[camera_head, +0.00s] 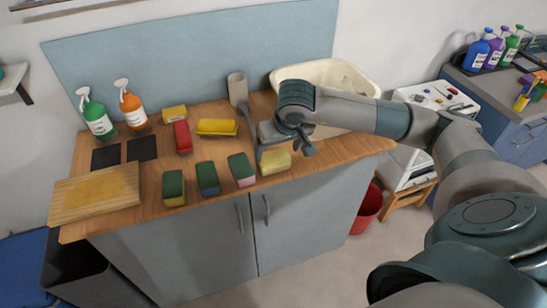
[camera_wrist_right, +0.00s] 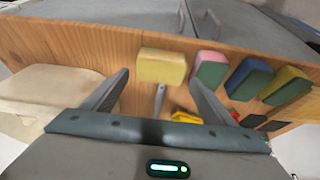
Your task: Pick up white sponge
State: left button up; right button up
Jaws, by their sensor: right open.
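A pale, cream-yellow sponge (camera_head: 275,162), the lightest of the sponges, lies on the wooden counter near its front edge. In the right wrist view the pale sponge (camera_wrist_right: 162,66) sits just beyond the fingertips, roughly centred between them. My right gripper (camera_head: 284,149) is open, reaching in from the right above the counter at the sponge's far side; its fingers also frame the sponge in the wrist view (camera_wrist_right: 160,80). Nothing is held. My left gripper is out of view.
Several green-topped sponges (camera_head: 242,170) stand in a row to the left along the front edge. A yellow dish (camera_head: 217,127), a red item (camera_head: 183,137), spray bottles (camera_head: 133,112) and a cutting board (camera_head: 95,194) lie further left. A white basin (camera_head: 352,78) is behind my arm.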

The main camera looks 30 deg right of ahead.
aim_at(275, 159)
jog(key=shift+x, duration=1.1)
jog(key=p+x, duration=0.2)
jog(key=shift+s+a+p, duration=0.1)
jog(key=shift+p, duration=0.3)
jog(key=shift+p+x, duration=0.45)
jog(key=shift+x, duration=0.65)
jog(key=shift+f, duration=0.45)
jog(key=c, duration=0.8)
jog(key=shift+o, duration=0.2)
jog(key=shift+r, duration=0.1)
